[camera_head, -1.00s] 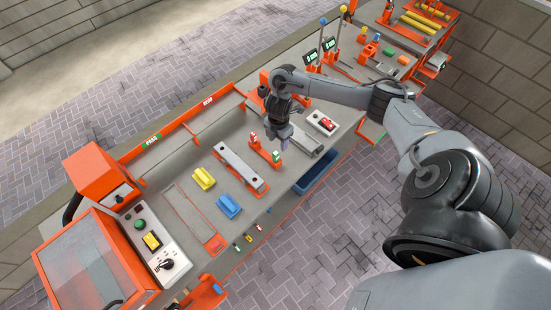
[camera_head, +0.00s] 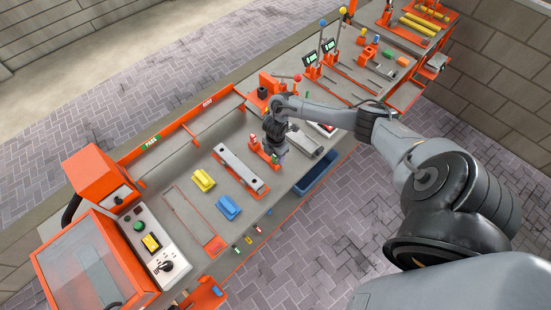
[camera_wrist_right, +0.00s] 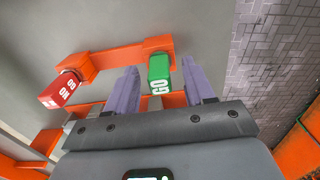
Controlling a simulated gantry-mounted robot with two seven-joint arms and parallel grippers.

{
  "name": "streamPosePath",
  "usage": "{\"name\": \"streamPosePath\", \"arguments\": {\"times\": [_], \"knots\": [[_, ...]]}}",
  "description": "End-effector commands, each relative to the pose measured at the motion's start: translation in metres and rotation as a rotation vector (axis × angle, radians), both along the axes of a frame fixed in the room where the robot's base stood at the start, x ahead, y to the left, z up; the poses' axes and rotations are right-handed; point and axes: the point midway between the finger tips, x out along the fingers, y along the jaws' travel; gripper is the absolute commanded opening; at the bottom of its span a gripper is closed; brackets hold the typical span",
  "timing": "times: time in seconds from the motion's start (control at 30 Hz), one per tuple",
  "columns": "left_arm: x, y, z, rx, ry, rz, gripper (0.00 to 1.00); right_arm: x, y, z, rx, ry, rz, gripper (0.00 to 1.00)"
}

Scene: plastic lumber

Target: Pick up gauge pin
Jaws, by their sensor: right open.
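The green GO gauge pin (camera_wrist_right: 159,72) sits upright at one end of an orange holder (camera_wrist_right: 113,54). The red NO GO gauge pin (camera_wrist_right: 57,90) sits at the holder's other end, to the left in the wrist view. My right gripper (camera_wrist_right: 162,68) is open, with its two purple-grey fingers on either side of the green pin in that picture; I cannot tell whether they touch it. In the head view the right gripper (camera_head: 280,152) is over the holder's near end, and the red pin (camera_head: 253,136) shows to its left. My left gripper is not in view.
A grey bar on an orange base (camera_head: 240,168), a yellow block (camera_head: 203,179) and a blue block (camera_head: 228,206) lie to the left on the bench. A control panel (camera_head: 150,242) stands at the far left. A blue bin (camera_head: 317,176) hangs at the front edge.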

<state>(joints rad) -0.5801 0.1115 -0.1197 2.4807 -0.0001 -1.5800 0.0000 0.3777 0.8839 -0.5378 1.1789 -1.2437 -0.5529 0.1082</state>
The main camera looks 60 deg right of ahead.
Motion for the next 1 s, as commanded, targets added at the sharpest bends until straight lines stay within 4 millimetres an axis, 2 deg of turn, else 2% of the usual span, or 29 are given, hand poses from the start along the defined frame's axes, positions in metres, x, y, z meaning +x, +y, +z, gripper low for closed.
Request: {"name": "streamPosePath", "arguments": {"times": [0.17, 0.5, 0.53, 1.0], "knots": [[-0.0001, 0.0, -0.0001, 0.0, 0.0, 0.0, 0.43, -0.0002, 0.0001, -0.0002, 0.0, 0.0, 0.0, 0.53], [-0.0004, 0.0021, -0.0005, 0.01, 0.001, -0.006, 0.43, -0.0003, 0.0001, 0.0, 0.0, 0.001, 0.0, 0.03], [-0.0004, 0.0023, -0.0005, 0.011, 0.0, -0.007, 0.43, -0.0003, 0.0001, 0.0, 0.0, 0.001, 0.0, 0.0], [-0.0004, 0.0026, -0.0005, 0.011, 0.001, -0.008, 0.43, 0.0003, -0.0002, 0.0078, 0.0, 0.0, 0.0, 0.0]]}}
